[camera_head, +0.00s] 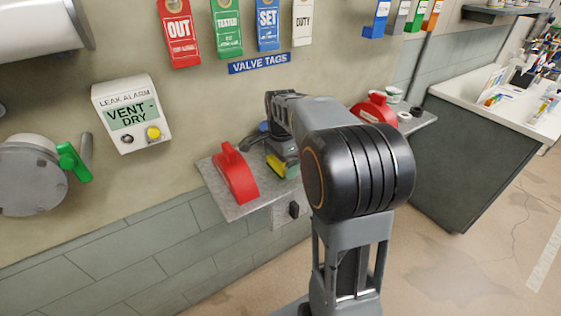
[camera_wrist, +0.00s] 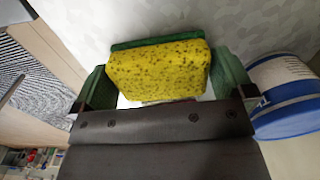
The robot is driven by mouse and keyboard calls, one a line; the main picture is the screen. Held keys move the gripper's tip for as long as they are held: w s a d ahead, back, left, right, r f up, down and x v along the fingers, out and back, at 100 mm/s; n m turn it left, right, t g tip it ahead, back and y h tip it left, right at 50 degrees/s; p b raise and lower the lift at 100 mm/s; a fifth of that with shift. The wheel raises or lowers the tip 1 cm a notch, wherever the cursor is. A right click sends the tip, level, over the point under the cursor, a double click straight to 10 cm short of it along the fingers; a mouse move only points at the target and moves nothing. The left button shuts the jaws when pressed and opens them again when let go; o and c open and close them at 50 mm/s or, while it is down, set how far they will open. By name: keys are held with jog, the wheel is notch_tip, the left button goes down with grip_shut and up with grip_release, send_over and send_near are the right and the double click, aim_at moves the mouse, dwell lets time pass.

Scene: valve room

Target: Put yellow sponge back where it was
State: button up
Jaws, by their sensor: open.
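The yellow sponge (camera_wrist: 157,72) has dark speckles and a green layer along its far edge. It lies between the two green-padded fingers of my gripper (camera_wrist: 163,80), which is open around it. The sponge's right side is close to the right finger; contact cannot be told. In the head view a small part of the sponge (camera_head: 288,170) shows below my gripper (camera_head: 281,160), over the grey wall shelf (camera_head: 240,209). My arm hides much of the shelf. Whether the sponge rests fully on the shelf is unclear.
A red handled object (camera_head: 235,175) stands left of my gripper on the shelf; another red one (camera_head: 376,108) is farther right. A white and blue tub (camera_wrist: 287,97) is close to my right finger. A leak alarm box (camera_head: 131,115) hangs on the wall.

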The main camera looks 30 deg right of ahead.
notch_tip(320, 180, up, 10)
jog(key=shift+r+p, duration=0.25)
jog(key=shift+p, duration=0.3)
jog(key=s+a+f+n+t, duration=0.1)
jog(key=s+a+f+n, duration=0.4)
jog(key=s+n, duration=0.3)
jog(key=s+a+f+n+t, duration=0.2)
jog(key=s+a+f+n, duration=0.2)
jog(key=s+n, duration=0.4)
jog(key=shift+a+f+n, duration=0.35)
jog(key=shift+f+n, duration=0.05)
jog(key=shift+f, duration=0.4)
